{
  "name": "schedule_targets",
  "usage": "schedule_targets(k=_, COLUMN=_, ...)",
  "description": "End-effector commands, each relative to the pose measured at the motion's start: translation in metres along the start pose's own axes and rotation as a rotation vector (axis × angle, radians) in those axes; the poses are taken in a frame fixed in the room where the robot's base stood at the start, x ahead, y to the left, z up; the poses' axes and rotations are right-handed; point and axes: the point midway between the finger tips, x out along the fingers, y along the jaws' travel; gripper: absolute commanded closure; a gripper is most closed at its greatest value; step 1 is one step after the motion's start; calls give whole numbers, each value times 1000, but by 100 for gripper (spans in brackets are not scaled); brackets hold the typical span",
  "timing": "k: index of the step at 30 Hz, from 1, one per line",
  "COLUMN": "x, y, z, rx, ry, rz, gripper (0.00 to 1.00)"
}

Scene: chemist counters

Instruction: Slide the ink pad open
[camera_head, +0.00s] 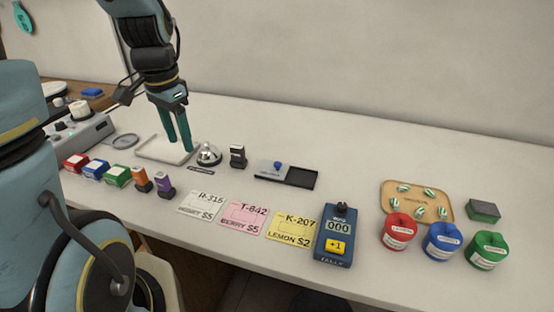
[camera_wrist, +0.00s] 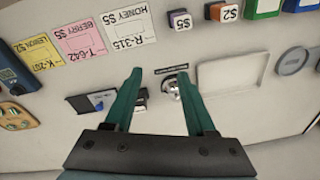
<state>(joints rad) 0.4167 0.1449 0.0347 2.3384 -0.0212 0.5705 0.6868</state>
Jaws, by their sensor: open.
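The ink pad (camera_head: 302,178) is a flat black case on the counter. Its grey sliding lid (camera_head: 265,168) with a blue knob (camera_head: 277,166) covers the left part, and a black recess shows at the right. My gripper (camera_head: 178,140) is open and empty, with green fingers pointing down. It is above the counter near the bell and white tray, left of and apart from the ink pad. The wrist view shows my gripper (camera_wrist: 158,73) with fingers spread.
A silver bell (camera_head: 208,154) and a black stamp (camera_head: 238,157) stand between my gripper and the ink pad. A white tray (camera_head: 150,150) lies by the fingers. Price cards (camera_head: 247,214) and a blue counter device (camera_head: 336,238) lie in front. The counter behind the ink pad is clear.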

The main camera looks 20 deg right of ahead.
Motion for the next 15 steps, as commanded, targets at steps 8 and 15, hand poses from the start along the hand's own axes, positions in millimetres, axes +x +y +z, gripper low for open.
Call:
schedule_targets(k=8, x=1, y=70, z=-111, rx=976, ry=-15, rz=55, gripper=44)
schedule_targets(k=15, x=-1, y=128, z=-162, rx=1539, ry=-16, rz=90, gripper=44)
